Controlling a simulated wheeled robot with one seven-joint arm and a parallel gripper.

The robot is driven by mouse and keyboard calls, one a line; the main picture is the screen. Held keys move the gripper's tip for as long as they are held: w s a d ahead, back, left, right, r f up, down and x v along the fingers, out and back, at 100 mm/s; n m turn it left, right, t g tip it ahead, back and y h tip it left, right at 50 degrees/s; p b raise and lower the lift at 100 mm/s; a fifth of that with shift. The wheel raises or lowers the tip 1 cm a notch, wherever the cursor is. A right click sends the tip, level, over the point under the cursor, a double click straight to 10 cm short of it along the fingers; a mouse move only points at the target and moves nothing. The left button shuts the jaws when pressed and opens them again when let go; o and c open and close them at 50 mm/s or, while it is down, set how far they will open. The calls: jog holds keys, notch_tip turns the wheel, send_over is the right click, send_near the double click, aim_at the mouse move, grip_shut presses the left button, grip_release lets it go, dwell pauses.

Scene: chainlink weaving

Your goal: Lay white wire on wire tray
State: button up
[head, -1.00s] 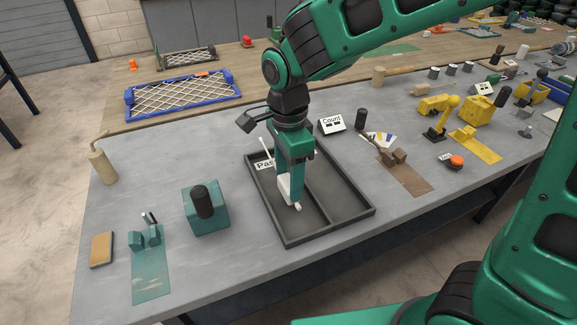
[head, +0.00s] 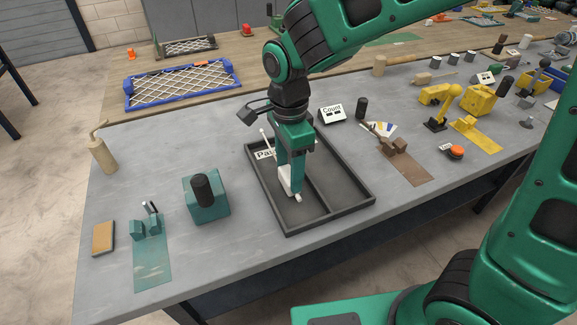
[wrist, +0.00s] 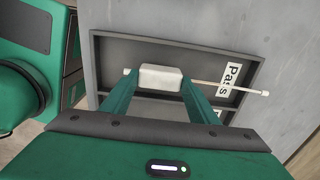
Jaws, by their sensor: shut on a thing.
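My gripper (head: 291,183) points down over the dark grey two-compartment tray (head: 330,214), above its left compartment. It is shut on a white wire piece, whose white block (wrist: 160,78) sits between the fingers in the wrist view. A thin white rod (wrist: 225,86) runs from the block to the right, past the tray's wall, ending in a small knob. In the head view, the wire's white lower end (head: 298,198) shows beside the fingertips. I cannot tell whether it touches the tray floor. A "Pass" label (head: 264,155) stands at the tray's left side, partly hidden.
Left of the tray stand a teal block with a black knob (head: 205,198) and a teal fixture (head: 146,228). A "Count" sign (head: 332,113) is behind the tray, and a brown fixture (head: 400,150) is to its right. The grey bench front is clear.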

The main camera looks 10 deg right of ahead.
aim_at(289, 173)
jog(key=o, duration=1.3)
jog(key=shift+f, duration=0.1)
notch_tip(289, 173, up, 11)
jog(key=shift+w+f, duration=0.1)
jog(key=shift+f, duration=0.05)
